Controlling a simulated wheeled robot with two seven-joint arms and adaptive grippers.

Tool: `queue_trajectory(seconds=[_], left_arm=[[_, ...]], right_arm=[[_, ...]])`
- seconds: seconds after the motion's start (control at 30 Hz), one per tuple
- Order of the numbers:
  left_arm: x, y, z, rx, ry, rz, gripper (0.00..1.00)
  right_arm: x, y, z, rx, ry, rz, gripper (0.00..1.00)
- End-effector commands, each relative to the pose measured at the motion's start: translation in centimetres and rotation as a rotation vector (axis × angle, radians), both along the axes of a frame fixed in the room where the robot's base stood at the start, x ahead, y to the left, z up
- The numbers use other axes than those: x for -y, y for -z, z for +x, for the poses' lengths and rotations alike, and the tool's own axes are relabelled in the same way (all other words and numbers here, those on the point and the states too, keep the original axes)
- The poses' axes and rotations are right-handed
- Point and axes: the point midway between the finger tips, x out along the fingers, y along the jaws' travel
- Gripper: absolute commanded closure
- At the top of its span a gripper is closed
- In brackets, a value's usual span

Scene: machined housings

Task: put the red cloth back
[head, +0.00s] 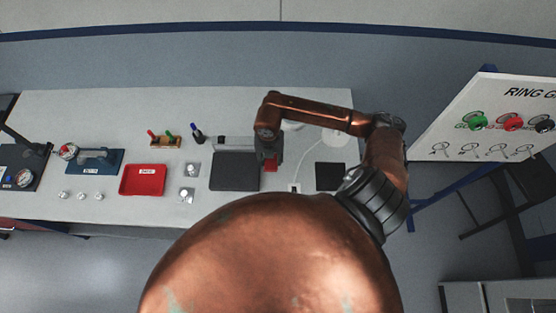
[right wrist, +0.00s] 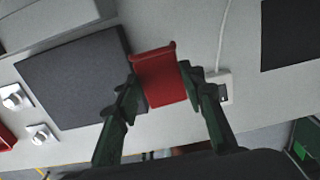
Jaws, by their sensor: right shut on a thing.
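The red cloth (right wrist: 163,78) is held between the two fingers of my right gripper (right wrist: 158,88), which is shut on it. In the head view the red cloth (head: 270,164) shows as a small red patch below my right gripper (head: 268,155), at the right edge of a dark grey mat (head: 234,172). The right wrist view shows the cloth overlapping the right edge of this mat (right wrist: 75,75). I cannot tell whether the cloth touches the table. My left gripper is not in view.
A red tray (head: 143,180) with a label lies left of the mat, with small metal parts (head: 187,195) between them. A black square pad (head: 330,177) lies to the right. A white cable (head: 303,160) runs nearby to a small white box (head: 294,188). A ring gauge board (head: 490,120) stands at the right.

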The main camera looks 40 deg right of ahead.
Motion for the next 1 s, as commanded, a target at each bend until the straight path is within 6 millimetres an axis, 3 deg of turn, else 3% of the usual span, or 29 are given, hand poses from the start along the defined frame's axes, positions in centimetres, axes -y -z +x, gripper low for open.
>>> queue_trajectory(seconds=[0.2,0.47,0.7,1.0], left_arm=[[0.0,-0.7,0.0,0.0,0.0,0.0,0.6],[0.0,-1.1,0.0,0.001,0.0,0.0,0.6],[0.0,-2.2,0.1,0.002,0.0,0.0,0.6],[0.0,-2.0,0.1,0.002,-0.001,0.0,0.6]], right_arm=[[2.6,3.4,0.4,-0.005,0.0,0.0,0.86],[4.1,5.3,0.7,-0.005,0.001,0.0,0.86],[3.9,8.0,0.8,-0.002,-0.003,0.003,0.86],[3.9,8.4,0.8,-0.002,-0.004,0.001,0.86]])
